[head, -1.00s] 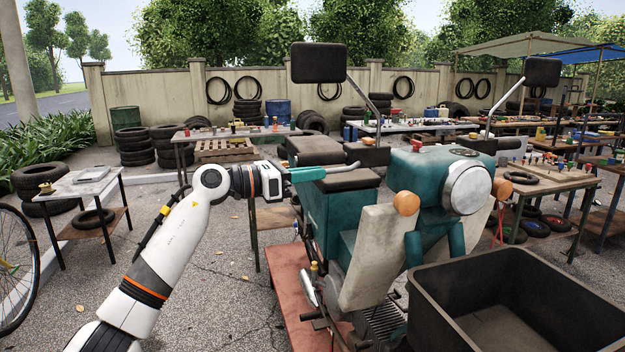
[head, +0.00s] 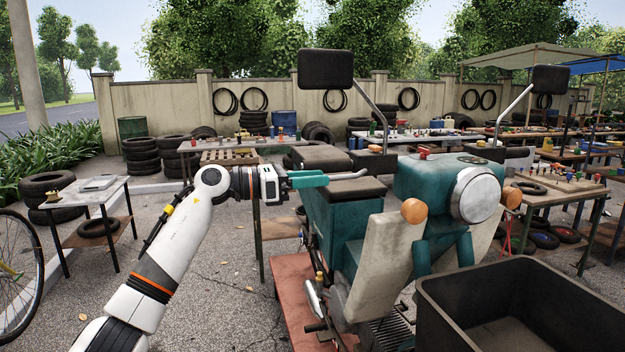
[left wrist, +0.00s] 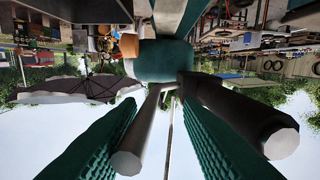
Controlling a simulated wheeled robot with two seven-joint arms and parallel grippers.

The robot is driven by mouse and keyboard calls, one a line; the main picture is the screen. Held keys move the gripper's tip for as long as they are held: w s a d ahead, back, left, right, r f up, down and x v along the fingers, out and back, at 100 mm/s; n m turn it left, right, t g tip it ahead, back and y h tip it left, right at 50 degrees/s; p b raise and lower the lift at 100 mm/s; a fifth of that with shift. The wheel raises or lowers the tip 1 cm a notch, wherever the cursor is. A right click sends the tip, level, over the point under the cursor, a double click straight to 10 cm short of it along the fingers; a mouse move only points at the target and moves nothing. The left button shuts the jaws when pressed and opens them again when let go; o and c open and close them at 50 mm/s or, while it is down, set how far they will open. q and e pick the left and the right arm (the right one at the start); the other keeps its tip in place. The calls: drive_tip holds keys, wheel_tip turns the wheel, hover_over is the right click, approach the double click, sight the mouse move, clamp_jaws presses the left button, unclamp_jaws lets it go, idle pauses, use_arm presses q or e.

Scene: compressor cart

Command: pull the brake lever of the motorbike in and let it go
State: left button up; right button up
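The teal motorbike (head: 340,222) stands in the middle of the head view, its handlebar end towards me. My left gripper (head: 326,180) has teal fingers and is at the bike's left-hand handlebar. In the left wrist view my left gripper (left wrist: 165,100) has its fingers apart. The grey brake lever (left wrist: 142,130) runs between them, nearer the left finger. The dark handlebar grip (left wrist: 240,112) lies beside the lever and overlaps the right finger in the picture. Lever and grip are apart at their near ends. I cannot tell whether a finger touches the lever. My right gripper is not in view.
A mirror (head: 326,69) on a stalk rises above the handlebar behind my gripper. A black open crate (head: 460,295) is at the front right. A small table (head: 80,205) and a bicycle wheel (head: 20,270) are at the left.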

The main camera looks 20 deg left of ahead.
use_arm(q)
drive_tip(key=b+v, duration=0.3)
drive_tip(key=v, duration=0.9)
drive_tip(key=shift+b, duration=0.4)
drive_tip(key=shift+w, duration=0.15)
